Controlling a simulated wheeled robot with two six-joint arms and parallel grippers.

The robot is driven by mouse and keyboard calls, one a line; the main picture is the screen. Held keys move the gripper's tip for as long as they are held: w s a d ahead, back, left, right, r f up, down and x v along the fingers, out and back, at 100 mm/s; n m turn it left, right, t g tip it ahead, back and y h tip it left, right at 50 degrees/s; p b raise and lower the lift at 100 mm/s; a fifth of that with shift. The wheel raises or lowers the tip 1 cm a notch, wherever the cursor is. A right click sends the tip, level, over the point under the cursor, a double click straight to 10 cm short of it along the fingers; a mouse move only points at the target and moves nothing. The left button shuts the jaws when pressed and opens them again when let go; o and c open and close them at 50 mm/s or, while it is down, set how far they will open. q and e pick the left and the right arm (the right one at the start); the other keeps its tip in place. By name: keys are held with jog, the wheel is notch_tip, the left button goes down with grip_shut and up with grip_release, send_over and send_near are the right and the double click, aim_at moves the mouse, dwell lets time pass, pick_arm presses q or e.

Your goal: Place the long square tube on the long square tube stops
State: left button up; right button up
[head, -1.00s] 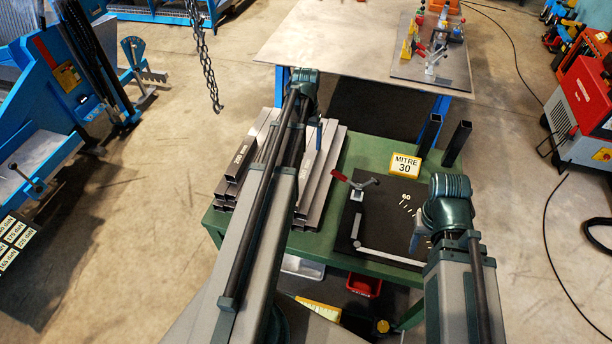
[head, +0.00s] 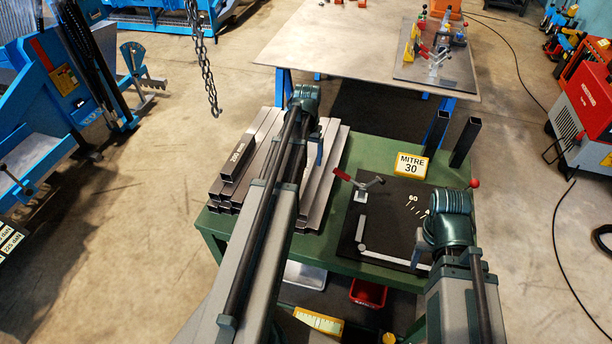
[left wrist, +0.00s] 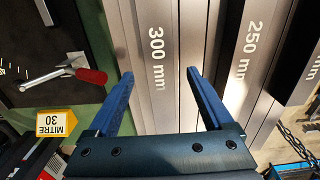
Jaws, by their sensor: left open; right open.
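Grey square tubes lie side by side in a stack on the green table. In the left wrist view, one tube (left wrist: 155,50) is marked 300 mm and another (left wrist: 245,65) 250 mm. My left gripper (left wrist: 160,75) is open and empty above the 300 mm tube, its blue fingers spread either side of it. In the head view its arm covers part of the stack; a blue finger shows (head: 320,148). The pale stops (head: 390,256) lie on the black mitre plate (head: 385,215). My right gripper (head: 418,245) is over the plate's right side, partly hidden by its wrist.
A toggle clamp with a red handle (head: 343,174) stands at the plate's back left. A yellow MITRE 30 sign (head: 411,165) and two upright dark tubes (head: 462,142) stand behind. A short dark tube (head: 238,165) lies atop the stack's left side. A chain (head: 208,75) hangs at left.

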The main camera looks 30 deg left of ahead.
pick_arm(q)
notch_tip(320, 180, down, 3)
jog(key=shift+r+b, duration=0.1)
jog(key=shift+b, duration=0.85)
pick_arm(e)
notch_tip(320, 180, down, 3)
jog(key=shift+r, duration=0.1)
pick_arm(q)
jog(key=shift+c, duration=0.4)
grip_shut()
pick_arm(e)
jog(key=shift+r, duration=0.1)
